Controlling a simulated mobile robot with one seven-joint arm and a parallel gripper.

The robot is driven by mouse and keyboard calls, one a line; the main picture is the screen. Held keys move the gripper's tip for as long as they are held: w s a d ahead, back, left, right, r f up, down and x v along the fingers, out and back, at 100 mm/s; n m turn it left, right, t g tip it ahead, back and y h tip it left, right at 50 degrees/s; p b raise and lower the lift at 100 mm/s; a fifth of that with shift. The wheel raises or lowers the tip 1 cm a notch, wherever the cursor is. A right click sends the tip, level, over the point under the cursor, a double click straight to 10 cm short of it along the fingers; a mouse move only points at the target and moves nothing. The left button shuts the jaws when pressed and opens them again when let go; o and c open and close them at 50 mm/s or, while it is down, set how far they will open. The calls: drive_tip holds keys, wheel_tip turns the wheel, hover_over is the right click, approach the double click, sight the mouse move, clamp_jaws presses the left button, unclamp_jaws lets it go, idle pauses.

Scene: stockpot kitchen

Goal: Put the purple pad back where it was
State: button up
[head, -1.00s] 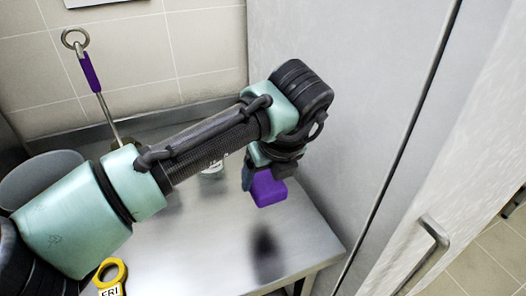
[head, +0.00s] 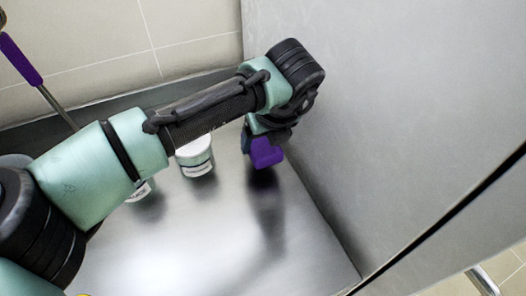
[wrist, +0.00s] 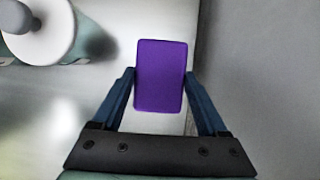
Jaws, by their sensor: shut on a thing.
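The purple pad (head: 266,153) is a small block in my gripper (head: 252,138), above the steel table (head: 190,255) near its right side by the grey wall. In the wrist view the pad (wrist: 160,75) sits between the two blue fingers of my gripper (wrist: 160,82), which are shut on its sides. A dark shadow or reflection lies on the table just below the pad. I cannot tell whether the pad touches the table. Part of the pad is hidden behind the gripper in the head view.
A white labelled jar (head: 196,158) stands left of the pad; a second jar (head: 140,190) is partly hidden by my arm. A tool with a purple handle (head: 20,58) leans at the far left. The grey panel (head: 370,110) rises close on the right. The table's front is clear.

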sight(263, 153)
drive_tip(key=shift+f, duration=2)
drive_tip(key=shift+f, duration=0.1)
drive_tip(key=o, duration=1.1)
drive_tip(key=p+v, duration=0.1)
drive_tip(key=v, duration=1.1)
drive_tip(key=shift+w, duration=0.1)
